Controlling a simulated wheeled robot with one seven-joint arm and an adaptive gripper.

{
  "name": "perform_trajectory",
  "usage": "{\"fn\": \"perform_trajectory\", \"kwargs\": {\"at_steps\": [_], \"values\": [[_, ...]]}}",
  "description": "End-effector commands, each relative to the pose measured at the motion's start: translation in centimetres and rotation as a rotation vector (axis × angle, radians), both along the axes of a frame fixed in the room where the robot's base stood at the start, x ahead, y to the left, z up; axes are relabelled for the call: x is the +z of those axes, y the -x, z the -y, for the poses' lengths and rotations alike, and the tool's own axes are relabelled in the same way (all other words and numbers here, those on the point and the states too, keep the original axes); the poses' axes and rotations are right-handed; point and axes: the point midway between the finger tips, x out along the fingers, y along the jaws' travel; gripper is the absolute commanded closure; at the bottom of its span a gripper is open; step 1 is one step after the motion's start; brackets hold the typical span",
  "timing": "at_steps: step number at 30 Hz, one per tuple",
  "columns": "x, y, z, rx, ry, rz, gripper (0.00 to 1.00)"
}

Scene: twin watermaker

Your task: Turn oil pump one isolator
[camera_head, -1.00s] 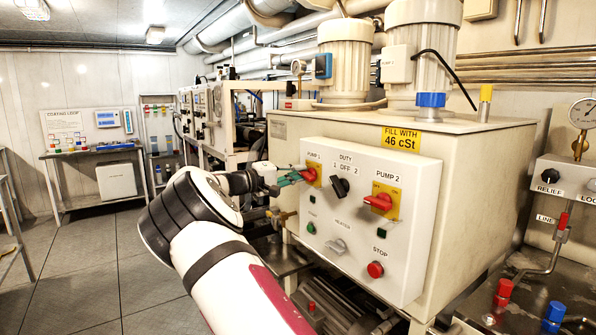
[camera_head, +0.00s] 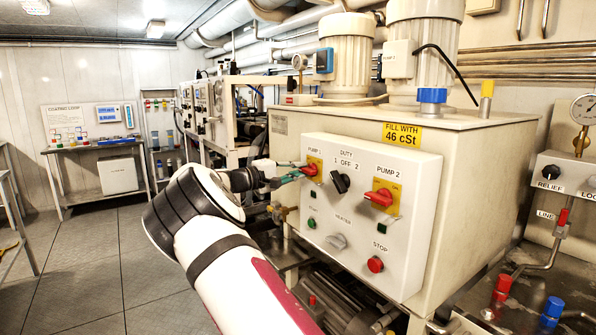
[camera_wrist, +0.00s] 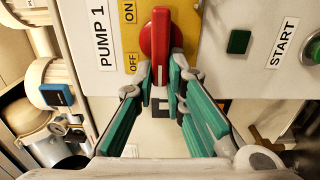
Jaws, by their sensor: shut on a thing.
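The pump 1 isolator is a red rotary handle (camera_head: 310,170) on a yellow plate at the upper left of the white control panel (camera_head: 360,265). My gripper (camera_head: 298,173) reaches it from the left. In the wrist view the red handle (camera_wrist: 161,38) lies along the picture's vertical, beside the ON and OFF marks on the yellow plate (camera_wrist: 131,40). The green fingers of my gripper (camera_wrist: 167,78) are shut on the near end of the handle, one on each side. The far end of the handle is free. The PUMP 1 label (camera_wrist: 102,38) is to the left.
The pump 2 isolator (camera_head: 379,198), black duty selector (camera_head: 340,183), heater knob (camera_head: 337,241) and red stop button (camera_head: 375,265) share the panel. The green start button (camera_wrist: 238,42) is right of the handle in the wrist view. Open floor (camera_head: 85,270) lies left.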

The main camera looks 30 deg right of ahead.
Motion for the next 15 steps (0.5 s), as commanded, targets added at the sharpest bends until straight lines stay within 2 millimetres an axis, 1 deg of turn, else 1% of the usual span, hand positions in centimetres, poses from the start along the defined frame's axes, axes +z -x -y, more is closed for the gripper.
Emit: {"fn": "perform_trajectory", "kwargs": {"at_steps": [1,3,11,15], "values": [[-0.14,-0.1,-0.13,0.004,-0.002,-0.003,0.84],[-0.13,-0.09,-0.12,0.003,-0.001,-0.003,0.68],[-0.07,-0.04,-0.05,0.001,-0.001,-0.001,0.68],[-0.06,-0.03,-0.58,0.002,-0.001,-0.001,0.68]]}}
